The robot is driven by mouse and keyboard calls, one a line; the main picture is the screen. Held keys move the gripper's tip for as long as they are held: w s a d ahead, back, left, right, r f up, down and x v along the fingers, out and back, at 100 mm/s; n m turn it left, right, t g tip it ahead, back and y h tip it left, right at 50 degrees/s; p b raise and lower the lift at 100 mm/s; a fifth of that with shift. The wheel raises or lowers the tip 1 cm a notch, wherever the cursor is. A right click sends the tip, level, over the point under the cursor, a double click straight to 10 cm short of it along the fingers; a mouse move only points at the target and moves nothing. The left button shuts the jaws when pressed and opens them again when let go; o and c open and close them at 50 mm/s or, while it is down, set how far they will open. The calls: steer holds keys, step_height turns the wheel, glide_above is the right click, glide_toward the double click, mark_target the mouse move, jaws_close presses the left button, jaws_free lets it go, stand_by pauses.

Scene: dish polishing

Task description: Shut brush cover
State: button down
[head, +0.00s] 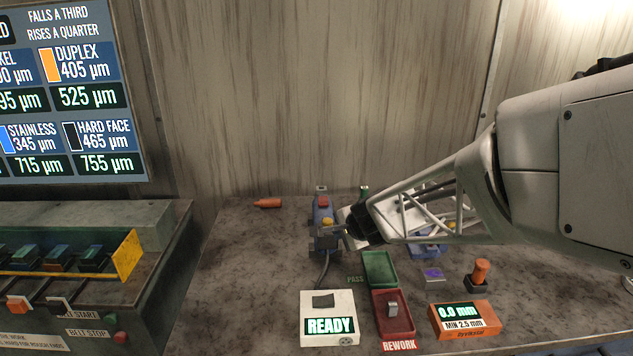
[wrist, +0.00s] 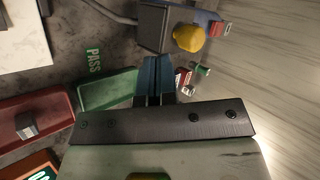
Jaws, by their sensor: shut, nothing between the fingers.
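A small blue machine (head: 323,216) stands on the bench, with a red part on top, a yellow knob (head: 327,222) and a grey box-shaped part at its front. In the wrist view the grey box (wrist: 163,28) and yellow knob (wrist: 189,38) are just beyond my fingertips. I cannot tell for certain which part is the brush cover or how far it is open. My gripper (head: 347,231) is right beside the machine, on its right side. In the wrist view my gripper (wrist: 154,64) has its fingers together and empty; contact with the machine cannot be told.
A green PASS tray (head: 380,268) and a red REWORK tray (head: 382,322) lie in front, beside a white READY box (head: 329,334) and an orange gauge (head: 465,333). An orange bottle (head: 268,203) lies behind left. The bench left of the machine is clear.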

steer(key=shift+w+a, duration=0.3)
steer(key=shift+w, duration=0.3)
steer(key=shift+w+a, duration=0.3)
steer(key=shift+w, duration=0.3)
steer(key=w, duration=0.5)
steer(key=shift+w, duration=0.4)
steer(key=shift+s, duration=0.25)
steer(key=s+d+f+v, duration=0.1)
steer(key=v, duration=1.1)
steer(key=shift+s+f, duration=0.15)
steer(key=shift+s, duration=0.35)
steer(key=shift+s, duration=0.1)
